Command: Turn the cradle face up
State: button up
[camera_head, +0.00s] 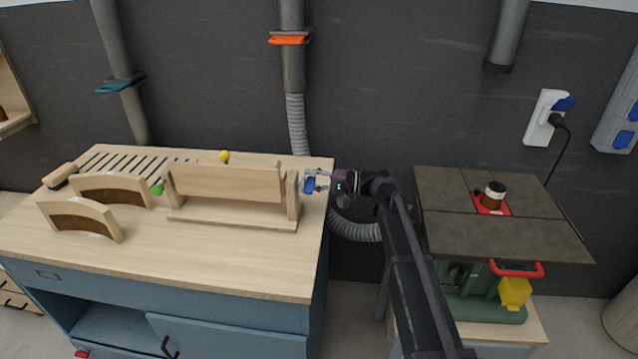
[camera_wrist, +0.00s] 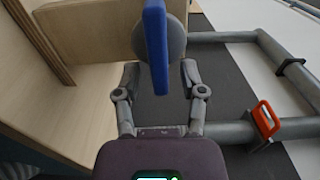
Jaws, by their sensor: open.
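The cradle (camera_head: 225,183) is a long pale wooden board held between two end posts on a wooden base, on the workbench. Its board stands roughly upright; I cannot tell which side is its face. At its right end a blue bar (camera_head: 310,186) sticks out; in the wrist view this blue bar (camera_wrist: 157,50) stands upright in front of a round grey disc (camera_wrist: 172,38). My gripper (camera_head: 316,182) is at the right end of the cradle. In the wrist view my gripper (camera_wrist: 160,72) is open, its fingers on either side of the bar, with gaps showing.
Two curved wooden forms (camera_head: 112,188) (camera_head: 80,218) stand left on the workbench (camera_head: 200,262). A green ball (camera_head: 157,188) and yellow ball (camera_head: 224,156) are near the cradle. A dark-topped machine (camera_head: 500,235) stands right. A grey hose (camera_head: 297,125) hangs behind; the bench front is clear.

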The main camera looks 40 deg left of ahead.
jog(key=shift+w+d, duration=0.1)
jog(key=v, duration=1.1)
jog(key=shift+w+d, duration=0.25)
jog(key=shift+d, duration=0.05)
jog(key=shift+s, duration=0.15)
dwell(0.4)
